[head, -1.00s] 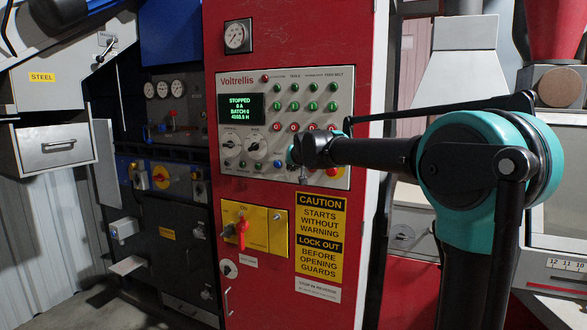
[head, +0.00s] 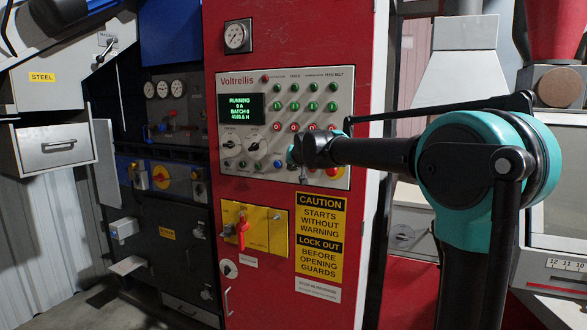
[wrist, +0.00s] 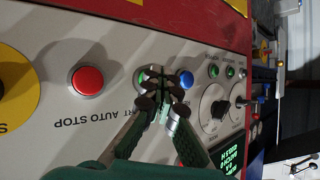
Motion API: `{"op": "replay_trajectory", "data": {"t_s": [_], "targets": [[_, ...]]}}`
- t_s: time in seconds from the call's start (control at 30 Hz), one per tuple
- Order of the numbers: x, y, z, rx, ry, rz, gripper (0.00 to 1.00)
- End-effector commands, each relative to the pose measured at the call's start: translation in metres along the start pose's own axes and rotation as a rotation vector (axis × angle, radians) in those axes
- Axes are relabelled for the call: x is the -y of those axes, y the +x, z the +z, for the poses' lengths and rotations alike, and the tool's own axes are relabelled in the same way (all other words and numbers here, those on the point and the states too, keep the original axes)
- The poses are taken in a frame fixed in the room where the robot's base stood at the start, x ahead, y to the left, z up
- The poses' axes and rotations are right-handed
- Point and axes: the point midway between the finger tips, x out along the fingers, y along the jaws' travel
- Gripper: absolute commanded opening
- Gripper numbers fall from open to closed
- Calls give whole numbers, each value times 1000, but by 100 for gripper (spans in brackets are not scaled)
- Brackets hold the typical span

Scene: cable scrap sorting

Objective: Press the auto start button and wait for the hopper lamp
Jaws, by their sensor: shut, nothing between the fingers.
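The red-fronted cabinet carries a pale Voltrellis control panel (head: 340,100). My gripper (head: 297,152) is at the panel's lower part in the head view. In the wrist view my gripper (wrist: 160,88) is shut and empty, its tips in front of the green auto start button (wrist: 145,73). The fingers hide most of that button and its label, so I cannot tell whether they touch it. The display (head: 241,108) reads RUNNING, 0 A, BATCH 0.
The red auto stop button (wrist: 86,80) is on one side of my fingers and the blue button (wrist: 186,80) on the other. Black selector knobs (wrist: 217,107) are close by. A red-handled switch (head: 242,228) and a caution sign (head: 320,237) are below the panel.

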Motion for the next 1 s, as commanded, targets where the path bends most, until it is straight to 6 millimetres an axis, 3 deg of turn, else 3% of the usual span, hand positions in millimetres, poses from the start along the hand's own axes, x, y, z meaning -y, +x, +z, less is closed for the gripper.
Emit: {"op": "replay_trajectory", "data": {"t_s": [0.67,1.0], "targets": [[9,-12,9,1,-1,-1,0],[25,-33,24,1,-2,-2,0]]}}
